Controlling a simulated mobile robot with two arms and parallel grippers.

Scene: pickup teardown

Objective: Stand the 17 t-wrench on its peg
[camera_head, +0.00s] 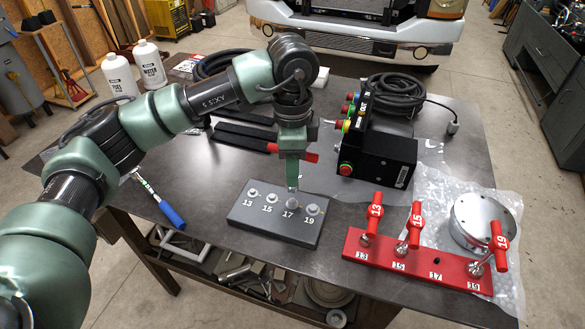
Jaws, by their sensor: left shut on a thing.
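My left gripper (292,153) points down above the grey block (250,225) and is shut on the 17 t-wrench. The wrench's red crossbar (312,157) sticks out from both sides of the fingers, and its metal shaft points down. The shaft's lower end is at the bolt head labelled 17 (291,201); I cannot tell whether they touch. The red rack (399,265) at the right holds the 13 (374,212), 15 (415,222) and 19 (499,243) t-wrenches. Its 17 place (436,262) shows an empty dark hole. My right gripper is not in view.
A black box with colored buttons (385,155) stands behind the rack. A metal disc (476,220) lies on bubble wrap at the right. A blue-handled tool (170,212) lies at the left table edge, and two white bottles (148,63) stand at the back left.

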